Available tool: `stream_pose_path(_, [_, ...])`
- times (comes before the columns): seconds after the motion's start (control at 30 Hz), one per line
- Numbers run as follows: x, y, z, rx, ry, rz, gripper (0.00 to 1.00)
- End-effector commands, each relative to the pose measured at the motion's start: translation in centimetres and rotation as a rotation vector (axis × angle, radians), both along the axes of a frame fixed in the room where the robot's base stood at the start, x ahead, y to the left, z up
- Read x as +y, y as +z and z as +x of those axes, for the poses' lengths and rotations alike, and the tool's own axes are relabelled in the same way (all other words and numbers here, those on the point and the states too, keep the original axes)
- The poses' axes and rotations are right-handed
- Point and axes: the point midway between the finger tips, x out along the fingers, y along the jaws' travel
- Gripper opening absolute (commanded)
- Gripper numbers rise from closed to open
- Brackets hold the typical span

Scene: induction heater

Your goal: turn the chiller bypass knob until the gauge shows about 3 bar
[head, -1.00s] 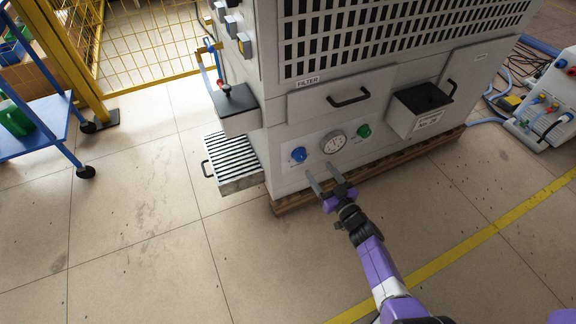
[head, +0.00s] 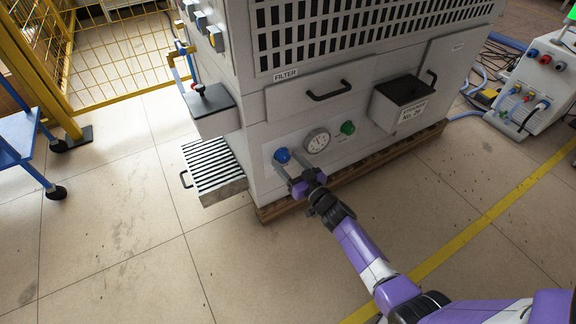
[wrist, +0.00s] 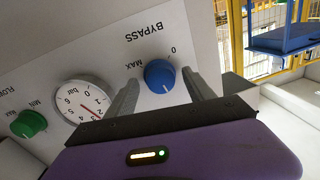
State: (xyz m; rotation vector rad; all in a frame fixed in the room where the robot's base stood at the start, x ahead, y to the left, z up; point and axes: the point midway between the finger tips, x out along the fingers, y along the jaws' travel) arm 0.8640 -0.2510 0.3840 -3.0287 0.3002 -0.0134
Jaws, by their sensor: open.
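The blue bypass knob (head: 282,155) is on the lower front panel of the white machine. In the wrist view the blue knob (wrist: 160,75) appears between the two open fingers of my gripper (wrist: 158,80), with gaps on both sides. In the head view my gripper (head: 293,174) is just in front of and below the knob, holding nothing. The white round gauge (head: 317,141) is right of the knob. In the wrist view its face (wrist: 78,97) is upside down and partly covered by my gripper; its red needle points down right, seemingly near 3, too small to read exactly.
A green knob (head: 348,128) is right of the gauge. A black-topped bin (head: 400,97) and drawer handle (head: 330,90) project nearby. A striped grate tray (head: 213,172) sticks out at left. The wooden pallet (head: 350,172) edges the machine; the floor in front is clear.

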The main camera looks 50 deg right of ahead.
Motion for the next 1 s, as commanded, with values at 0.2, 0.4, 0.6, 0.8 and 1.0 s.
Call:
stream_pose_path(0.2, [0.0,0.08,0.15,0.0,0.001,0.0,0.62])
stream_pose_path(0.4, [0.0,0.06,0.13,0.0,0.0,0.0,0.38])
stream_pose_path(0.6, [0.0,0.04,0.12,0.0,0.0,0.0,0.0])
stream_pose_path(0.8, [0.07,0.07,0.14,0.003,0.001,-0.013,0.0])
stream_pose_path(1.0, [0.16,0.19,0.18,0.024,0.003,-0.079,0.0])
